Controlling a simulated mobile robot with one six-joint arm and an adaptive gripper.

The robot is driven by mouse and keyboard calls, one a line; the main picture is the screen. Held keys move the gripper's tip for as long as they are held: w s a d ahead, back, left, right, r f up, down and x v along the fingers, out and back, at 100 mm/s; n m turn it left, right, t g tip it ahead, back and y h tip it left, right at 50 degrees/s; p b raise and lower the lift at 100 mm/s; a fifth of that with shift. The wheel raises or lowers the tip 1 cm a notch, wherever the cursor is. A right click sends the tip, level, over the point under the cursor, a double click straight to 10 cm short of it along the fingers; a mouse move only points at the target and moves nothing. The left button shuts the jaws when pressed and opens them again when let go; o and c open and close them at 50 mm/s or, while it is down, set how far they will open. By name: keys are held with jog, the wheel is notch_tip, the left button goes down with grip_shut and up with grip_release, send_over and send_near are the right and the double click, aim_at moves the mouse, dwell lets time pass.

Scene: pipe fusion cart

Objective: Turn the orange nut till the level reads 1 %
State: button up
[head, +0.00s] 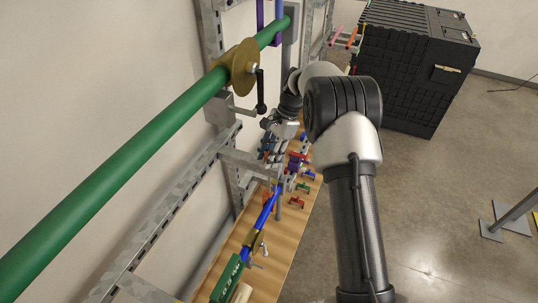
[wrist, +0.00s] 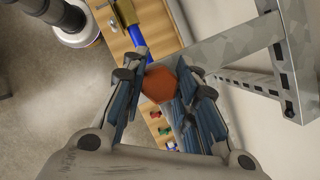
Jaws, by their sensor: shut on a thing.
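The orange nut (wrist: 160,84) is a six-sided piece between the two fingers of my gripper (wrist: 165,86) in the wrist view. The gripper is shut on it, with a finger on either side. In the head view my gripper (head: 280,122) is small, beside the wall rack and above the wooden bench; the nut cannot be made out there. A green pipe (head: 130,150) with a brass collar (head: 241,67) slants up along the wall. I cannot make out a level reading in either view.
The wooden bench (head: 285,232) below holds a blue pipe (head: 266,212), a green block (head: 228,278) with tiny unreadable marks, and several coloured clamps. Galvanised rack rails (wrist: 235,50) stand close beside my gripper. A black cabinet (head: 415,60) stands behind; the floor at right is mostly clear.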

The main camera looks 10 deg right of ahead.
dwell(0.3)
jog(key=o, duration=1)
jog(key=shift+o, duration=0.2)
jog(key=shift+r, duration=0.1)
jog(key=v, duration=1.1)
jog(key=shift+r, duration=0.4)
jog(key=shift+d, duration=0.1)
